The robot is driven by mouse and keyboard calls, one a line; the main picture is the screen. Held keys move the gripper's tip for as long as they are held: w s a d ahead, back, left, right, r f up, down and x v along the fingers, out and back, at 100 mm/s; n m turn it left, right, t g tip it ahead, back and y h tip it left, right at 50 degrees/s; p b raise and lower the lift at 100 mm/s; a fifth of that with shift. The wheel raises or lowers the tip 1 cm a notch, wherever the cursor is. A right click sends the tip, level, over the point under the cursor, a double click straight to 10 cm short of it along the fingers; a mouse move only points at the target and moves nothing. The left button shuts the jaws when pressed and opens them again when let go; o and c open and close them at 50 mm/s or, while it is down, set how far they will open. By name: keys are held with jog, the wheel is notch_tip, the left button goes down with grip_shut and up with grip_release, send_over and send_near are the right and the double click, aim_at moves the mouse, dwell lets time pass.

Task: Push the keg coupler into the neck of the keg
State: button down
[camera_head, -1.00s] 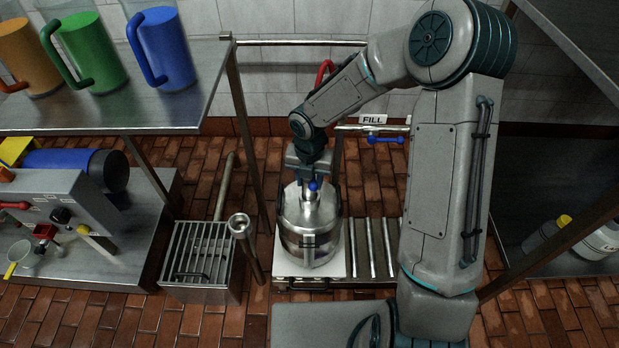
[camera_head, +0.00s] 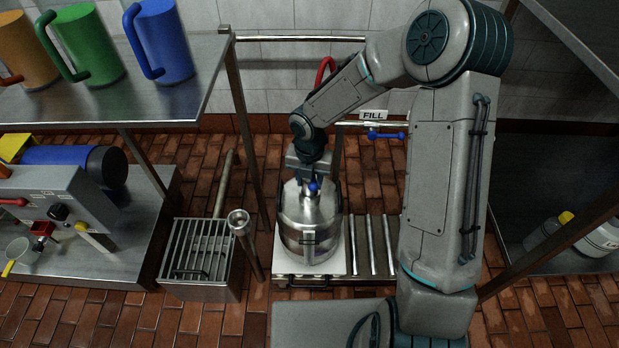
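The steel keg (camera_head: 310,232) stands upright on a white plate at the left end of a roller track. The keg coupler (camera_head: 313,187) shows as a small metal body with a blue knob at the top of the keg. My gripper (camera_head: 309,180) points down right over the keg's neck, around or directly behind the coupler. The fingertips and the neck are mostly hidden, so I cannot tell how deep the coupler sits or whether the fingers are closed on it.
Rollers (camera_head: 374,245) lie right of the keg. A grated drain box (camera_head: 198,255) and a steel post (camera_head: 240,225) stand to its left. A blue-handled valve (camera_head: 386,135) is on the pipe under the FILL sign (camera_head: 373,115). Shelves flank both sides.

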jog(key=shift+f, duration=0.2)
jog(key=c, duration=0.8)
grip_release()
notch_tip(320, 180, up, 14)
jog(key=p, duration=0.5)
